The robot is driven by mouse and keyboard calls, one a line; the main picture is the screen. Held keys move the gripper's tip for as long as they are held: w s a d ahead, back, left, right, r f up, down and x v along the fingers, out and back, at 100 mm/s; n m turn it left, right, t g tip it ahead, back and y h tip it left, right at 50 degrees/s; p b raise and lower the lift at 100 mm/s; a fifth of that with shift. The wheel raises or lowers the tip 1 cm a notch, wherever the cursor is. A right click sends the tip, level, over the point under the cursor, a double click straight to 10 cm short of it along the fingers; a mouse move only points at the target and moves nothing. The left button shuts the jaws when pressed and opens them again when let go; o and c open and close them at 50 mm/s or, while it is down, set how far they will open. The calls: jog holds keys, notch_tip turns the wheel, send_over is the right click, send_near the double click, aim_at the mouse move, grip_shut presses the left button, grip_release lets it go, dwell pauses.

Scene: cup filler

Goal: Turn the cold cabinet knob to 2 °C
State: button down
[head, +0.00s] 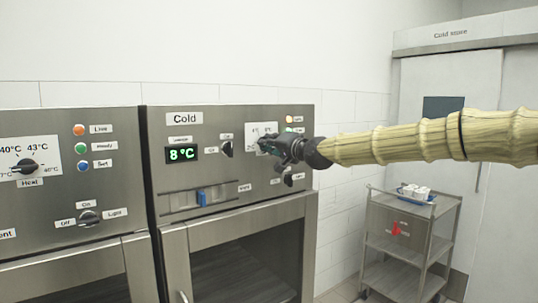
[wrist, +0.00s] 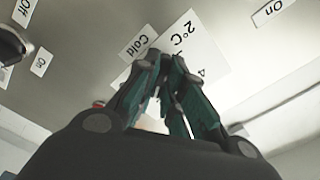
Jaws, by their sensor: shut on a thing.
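The cold cabinet (head: 235,116) has a steel front with a "Cold" sign. Its green display (head: 181,154) reads 8 °C. My gripper (head: 266,145) is at the white dial plate (head: 257,128) on the right of the panel, its fingers closed in on the cold knob. The fingers hide the knob, so its pointer cannot be read. In the wrist view the two fingers (wrist: 163,66) come together in front of the dial plate (wrist: 194,40), where "2°C" and the label "Cold" (wrist: 140,42) show upside down.
Another small knob (head: 289,180) is below my gripper. The heat cabinet (head: 55,185) stands at left. A steel trolley (head: 407,258) with a blue tray stands at right.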

jog(key=n+b, duration=1)
jog(key=n, duration=1.9)
jog(key=shift+f+n, duration=0.15)
jog(key=shift+n, duration=0.15)
dwell(0.3)
jog(key=c, duration=1.5)
grip_release()
